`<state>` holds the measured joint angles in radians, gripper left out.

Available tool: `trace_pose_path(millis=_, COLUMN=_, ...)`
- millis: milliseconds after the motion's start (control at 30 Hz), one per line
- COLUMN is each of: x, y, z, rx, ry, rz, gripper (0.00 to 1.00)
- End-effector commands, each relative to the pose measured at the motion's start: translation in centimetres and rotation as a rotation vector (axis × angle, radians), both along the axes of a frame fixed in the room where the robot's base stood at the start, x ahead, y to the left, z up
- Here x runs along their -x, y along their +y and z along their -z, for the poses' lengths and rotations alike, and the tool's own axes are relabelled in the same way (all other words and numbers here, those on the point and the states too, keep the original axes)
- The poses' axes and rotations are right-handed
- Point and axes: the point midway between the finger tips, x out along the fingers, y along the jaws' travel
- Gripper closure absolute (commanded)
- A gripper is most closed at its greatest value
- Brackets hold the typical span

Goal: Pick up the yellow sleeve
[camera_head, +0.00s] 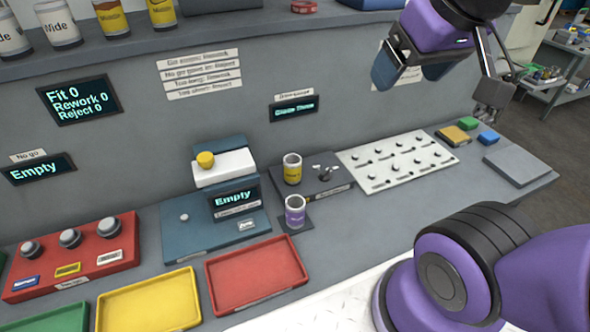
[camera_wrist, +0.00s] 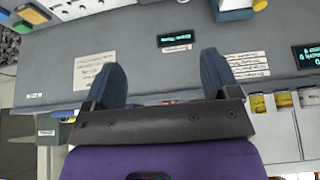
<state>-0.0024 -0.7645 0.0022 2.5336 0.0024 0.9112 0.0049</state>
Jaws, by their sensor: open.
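A short, open-topped grey sleeve with a yellow band (camera_head: 292,170) stands upright on a dark fixture plate (camera_head: 318,190) in the middle of the bench. A similar sleeve with a purple band (camera_head: 295,212) stands just in front of it on a small dark pad. My gripper (camera_head: 412,76) is raised high at the upper right, well apart from both sleeves. Its dark blue fingers are spread with nothing between them, also in the wrist view (camera_wrist: 160,75). The yellow-banded sleeve is not identifiable in the wrist view.
A white pegged board (camera_head: 395,161) lies right of the sleeves. Red (camera_head: 257,275) and yellow (camera_head: 148,302) trays lie in front left. A blue station with a yellow knob (camera_head: 205,160) stands left. Labelled cans (camera_head: 161,13) stand on the shelf above. A grey slab (camera_head: 517,166) lies right.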

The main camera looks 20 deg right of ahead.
Motion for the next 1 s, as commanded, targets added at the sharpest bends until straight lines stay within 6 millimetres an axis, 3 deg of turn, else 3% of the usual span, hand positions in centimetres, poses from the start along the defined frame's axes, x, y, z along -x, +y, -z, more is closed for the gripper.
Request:
trace_pose_path(millis=400, x=-0.1, y=0.0, z=0.0, rx=0.004, ry=0.002, rz=-0.003, gripper=0.18)
trace_pose_path(millis=533, x=-1.0, y=0.1, z=0.2, rx=0.048, ry=0.022, rz=-0.045, gripper=0.18)
trace_pose_path(millis=767, x=-5.3, y=0.4, z=1.8, rx=0.244, ry=0.122, rz=-0.28, gripper=0.18)
trace_pose_path(millis=1000, x=-10.3, y=0.8, z=4.7, rx=0.42, ry=0.248, rz=-0.603, gripper=0.18)
